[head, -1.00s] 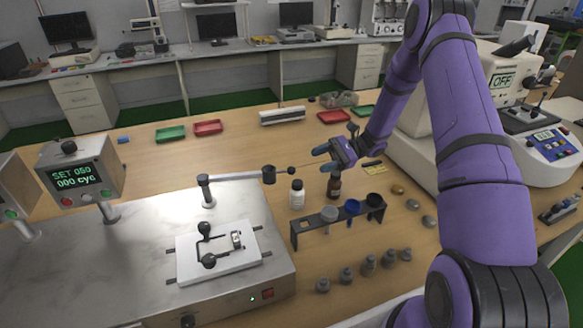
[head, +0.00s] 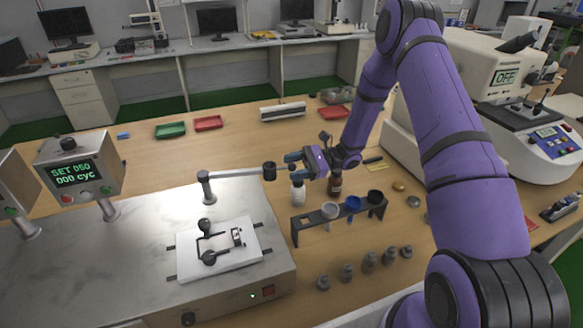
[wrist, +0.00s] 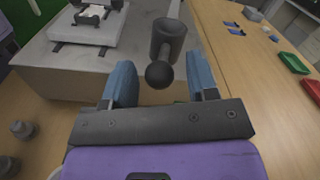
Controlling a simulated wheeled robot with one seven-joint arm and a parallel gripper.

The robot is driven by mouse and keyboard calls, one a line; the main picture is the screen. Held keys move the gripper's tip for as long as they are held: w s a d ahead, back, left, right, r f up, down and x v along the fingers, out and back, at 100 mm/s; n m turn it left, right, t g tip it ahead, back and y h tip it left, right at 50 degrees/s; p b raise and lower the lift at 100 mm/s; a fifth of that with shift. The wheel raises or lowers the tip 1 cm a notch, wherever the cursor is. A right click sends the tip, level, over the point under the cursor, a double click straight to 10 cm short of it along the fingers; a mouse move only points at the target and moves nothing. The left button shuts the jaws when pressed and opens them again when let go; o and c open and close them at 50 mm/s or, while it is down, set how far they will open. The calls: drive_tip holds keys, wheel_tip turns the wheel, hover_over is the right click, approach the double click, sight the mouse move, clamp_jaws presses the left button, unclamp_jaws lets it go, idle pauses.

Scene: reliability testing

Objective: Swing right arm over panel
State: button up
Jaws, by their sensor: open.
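A metal swing arm (head: 238,175) stands on a post at the back of the steel machine (head: 150,225). It points right, off the panel, and ends in a dark cylinder (head: 269,172) with a ball knob. In the wrist view the cylinder (wrist: 168,38) and black ball knob (wrist: 160,74) show. My gripper (head: 291,163) is open at the arm's free end. Its blue fingers stand on either side of the knob, with gaps visible. A white panel (head: 188,264) with a dark clamp frame lies on the machine top, left of my gripper.
A white bottle (head: 298,193) and a brown bottle (head: 335,186) stand just below my gripper. A black rack (head: 303,225) with cups and several grey weights (head: 346,272) are in front. A display box (head: 78,168) reads SET 050, 000 cyc.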

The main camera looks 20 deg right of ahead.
drive_tip(key=shift+a, duration=0.4)
clamp_jaws()
drive_tip(key=shift+s, duration=0.15)
